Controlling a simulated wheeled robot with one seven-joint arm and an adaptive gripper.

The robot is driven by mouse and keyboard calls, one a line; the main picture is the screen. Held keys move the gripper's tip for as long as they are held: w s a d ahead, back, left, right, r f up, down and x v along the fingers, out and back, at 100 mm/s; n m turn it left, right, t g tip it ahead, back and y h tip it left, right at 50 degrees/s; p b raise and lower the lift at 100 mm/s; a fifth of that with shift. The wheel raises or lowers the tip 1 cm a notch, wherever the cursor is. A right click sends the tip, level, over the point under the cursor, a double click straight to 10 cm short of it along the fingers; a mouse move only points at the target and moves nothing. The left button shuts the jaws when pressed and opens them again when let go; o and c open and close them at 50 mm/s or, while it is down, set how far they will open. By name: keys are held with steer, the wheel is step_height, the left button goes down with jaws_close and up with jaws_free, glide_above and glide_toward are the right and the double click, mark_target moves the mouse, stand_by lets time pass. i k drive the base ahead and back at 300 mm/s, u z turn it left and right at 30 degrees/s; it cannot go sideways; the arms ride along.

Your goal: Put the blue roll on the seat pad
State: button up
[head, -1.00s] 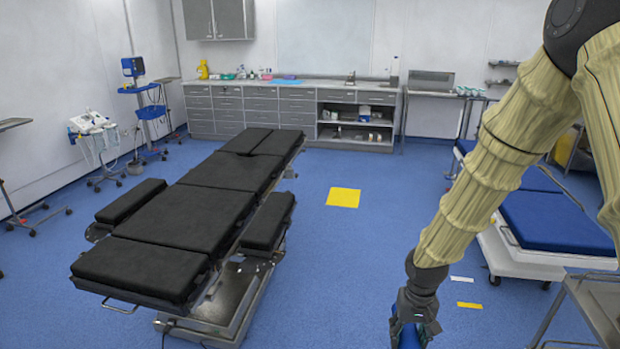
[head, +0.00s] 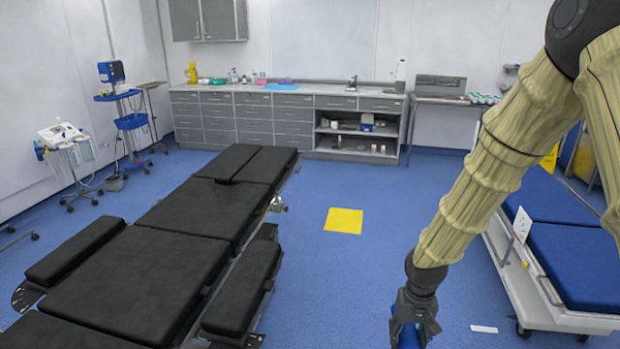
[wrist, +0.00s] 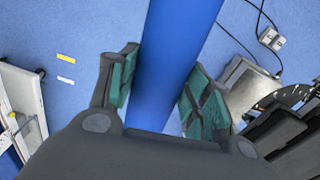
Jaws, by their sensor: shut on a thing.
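My gripper (head: 412,326) is at the lower right of the head view, shut on the blue roll (head: 408,339), which shows only in part at the frame's bottom edge. In the wrist view the blue roll (wrist: 172,60) runs between the two green-padded fingers of my gripper (wrist: 160,90), off the floor. The black operating table (head: 135,280) stands at the left of the head view, made of several black pads; I cannot tell which one is the seat pad. Part of the table also shows at the right of the wrist view (wrist: 275,140).
A white trolley with blue pads (head: 570,260) stands at the right. Grey cabinets with a counter (head: 260,120) line the back wall. Medical stands (head: 125,120) are at the left. Blue floor with a yellow square (head: 344,220) is free between table and trolley.

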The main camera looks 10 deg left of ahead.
mark_target(223, 200)
steer(key=i, duration=3.6)
steer(key=u, duration=2.45)
